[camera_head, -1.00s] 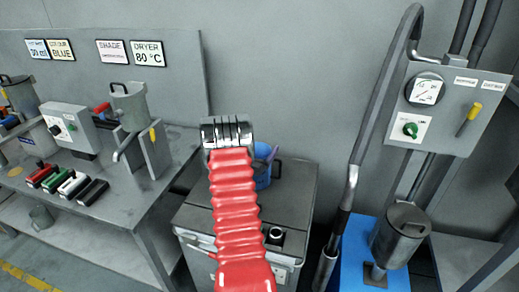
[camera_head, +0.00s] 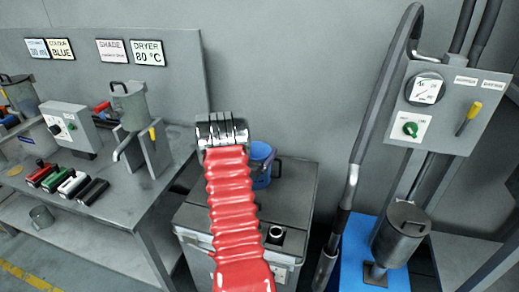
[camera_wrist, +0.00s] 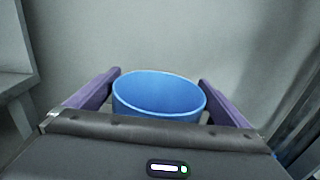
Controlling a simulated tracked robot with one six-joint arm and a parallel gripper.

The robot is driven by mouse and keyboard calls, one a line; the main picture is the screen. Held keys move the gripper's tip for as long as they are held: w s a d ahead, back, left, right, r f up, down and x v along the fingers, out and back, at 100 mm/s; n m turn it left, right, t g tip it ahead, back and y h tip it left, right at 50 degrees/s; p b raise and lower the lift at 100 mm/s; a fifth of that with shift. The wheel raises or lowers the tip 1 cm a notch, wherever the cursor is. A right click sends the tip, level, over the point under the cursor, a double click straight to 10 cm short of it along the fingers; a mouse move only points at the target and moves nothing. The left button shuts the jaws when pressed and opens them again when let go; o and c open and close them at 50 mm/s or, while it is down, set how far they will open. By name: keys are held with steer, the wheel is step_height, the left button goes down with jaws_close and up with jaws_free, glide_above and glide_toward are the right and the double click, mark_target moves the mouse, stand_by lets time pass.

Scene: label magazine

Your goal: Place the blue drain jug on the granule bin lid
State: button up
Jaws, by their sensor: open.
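The blue drain jug (camera_head: 262,163) stands on the grey lid of the granule bin (camera_head: 295,190), partly hidden behind my red arm. In the wrist view the open-topped blue jug (camera_wrist: 158,98) sits between the two purple fingers of my gripper (camera_wrist: 158,92). The fingers are spread, with a gap to the jug at least on the left side. In the head view my gripper's fingertips are hidden behind its metal wrist, just left of the jug.
A workbench (camera_head: 120,205) with a dosing unit and several coloured blocks is at the left. A grey hose (camera_head: 352,170) and a control panel (camera_head: 440,105) stand at the right. The bin lid's right part is clear.

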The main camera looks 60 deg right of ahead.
steer(key=a, duration=0.9)
steer(key=shift+a, duration=0.3)
stand_by(0.3)
steer(key=s+a+r+m+g+y, duration=0.35)
steer(key=a+r+m, duration=0.75)
steer(key=a+r, duration=0.45)
steer(key=a+r+m+t+y, duration=0.1)
steer(key=a+m+t+y, duration=0.1)
steer(key=a, duration=1.2)
steer(key=a+r+m+t+y, duration=0.2)
steer(key=a+t+y, duration=0.2)
steer(key=a, duration=1.1)
steer(key=s+a+r+m+t+y, duration=0.1)
steer(key=a+r+m+t+y, duration=0.1)
steer(key=a+y, duration=0.6)
steer(key=a+m+t, duration=0.1)
steer(key=a, duration=0.5)
steer(key=shift+a, duration=0.3)
